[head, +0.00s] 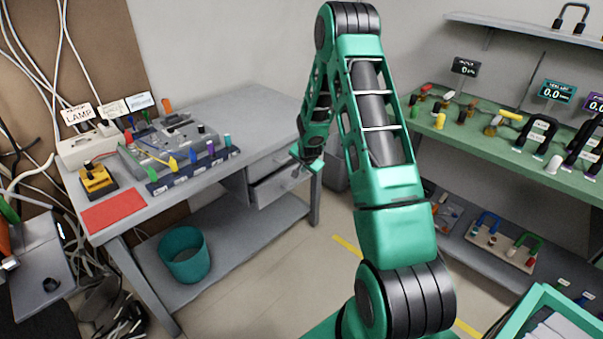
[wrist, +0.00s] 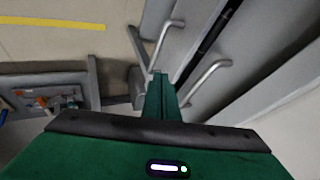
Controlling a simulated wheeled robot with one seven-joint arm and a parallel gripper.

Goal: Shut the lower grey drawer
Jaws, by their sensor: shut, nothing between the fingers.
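The lower grey drawer (head: 282,187) is under the right end of the grey workbench in the head view. It stands partly out, with a dark gap above its front. In the wrist view its front (wrist: 180,40) carries a bar handle (wrist: 165,38). My gripper (wrist: 160,78) is shut and empty, with its fingertips close to the end of that handle. I cannot tell whether they touch it. In the head view my gripper (head: 298,158) is beside the drawers, partly hidden by my own arm. The upper drawer (head: 270,162) looks shut; its handle (wrist: 207,80) is right of my fingers in the wrist view.
The workbench (head: 255,125) holds a grey device, a yellow block and a red mat (head: 113,212). A teal bin (head: 185,255) stands on its lower shelf. A green bench (head: 470,140) with tools is at the right. Floor with a yellow line (head: 346,245) lies between.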

